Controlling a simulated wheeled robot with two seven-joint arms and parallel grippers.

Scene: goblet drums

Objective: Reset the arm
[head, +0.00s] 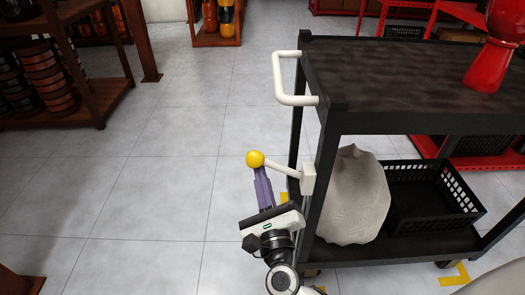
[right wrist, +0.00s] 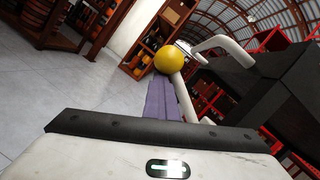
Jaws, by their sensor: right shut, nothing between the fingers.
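My right gripper (head: 262,174) is in the lower middle of the head view, its purple fingers pointing away from me, shut and empty. The fingers also show in the right wrist view (right wrist: 163,86). Their tips lie just below a yellow ball knob (head: 255,159) in the picture; whether they touch it I cannot tell. The knob sits on a white rod fixed to the cart's near left post, and it shows in the right wrist view (right wrist: 168,60) just beyond the fingers. My left gripper is not in view.
A black cart (head: 390,75) with a white handle (head: 278,78) stands close on the right. It carries a red goblet drum (head: 490,66), a pale sack (head: 352,200) and a black crate (head: 432,217). Wooden shelves (head: 95,105) stand at left; the tiled floor between is clear.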

